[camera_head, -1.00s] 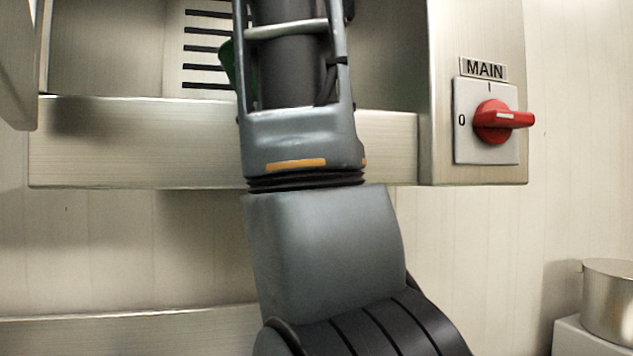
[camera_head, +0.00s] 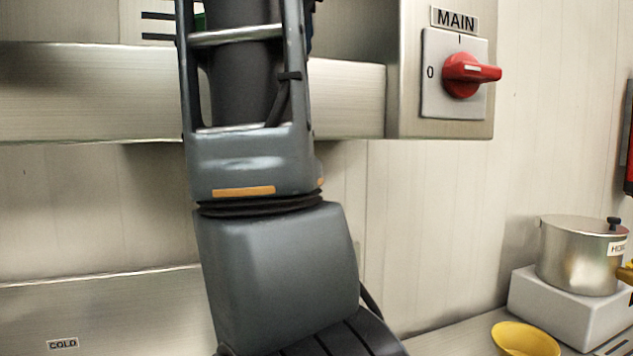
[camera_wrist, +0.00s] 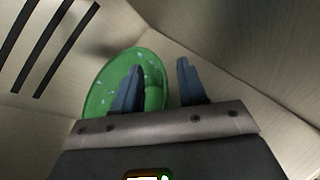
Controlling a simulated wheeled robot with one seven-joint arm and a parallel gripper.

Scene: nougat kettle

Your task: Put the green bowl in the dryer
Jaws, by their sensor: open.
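In the wrist view the green bowl (camera_wrist: 97,94) is tilted up on its side inside a steel-walled compartment of the dryer (camera_wrist: 215,50), with small light spots on its surface. My gripper (camera_wrist: 160,68) is open in front of it. The left finger overlaps the bowl in the picture; the right finger stands to the right of the bowl's rim. I cannot tell whether either finger touches it. In the head view my arm hides most of the bowl; only a green sliver (camera_head: 199,18) shows at the top. The dryer's steel front edge (camera_head: 90,92) runs across behind my arm.
A red MAIN switch (camera_head: 462,75) is on the steel panel to the right of my arm. Dark slots (camera_wrist: 48,40) mark the compartment wall.

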